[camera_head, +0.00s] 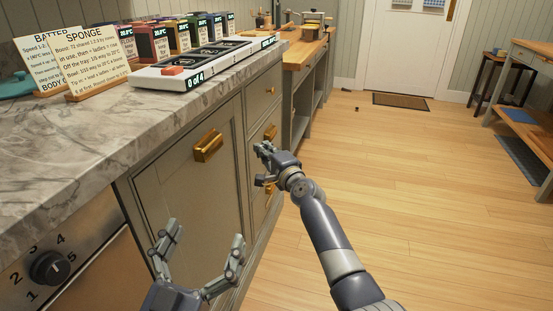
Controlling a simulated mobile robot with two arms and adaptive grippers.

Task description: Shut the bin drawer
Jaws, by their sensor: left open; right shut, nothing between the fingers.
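The tall grey-green front (180,190) with a brass cup handle (208,146), under the marble counter, looks like the bin drawer. It appears close to flush with the cabinet, but I cannot tell whether a small gap remains. My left gripper (204,240) is open and empty in front of its lower part, covering some of it. My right gripper (263,164) is shut and empty, to the right of the tall front, before the narrow drawers (262,102). I cannot tell whether it touches them.
The marble counter (60,150) holds recipe cards (98,66), a scale-like tray (200,66) and several coloured boxes (152,42). An oven knob (50,268) is at lower left. A wooden bench (306,52) stands beyond. The wood floor (430,200) at right is clear.

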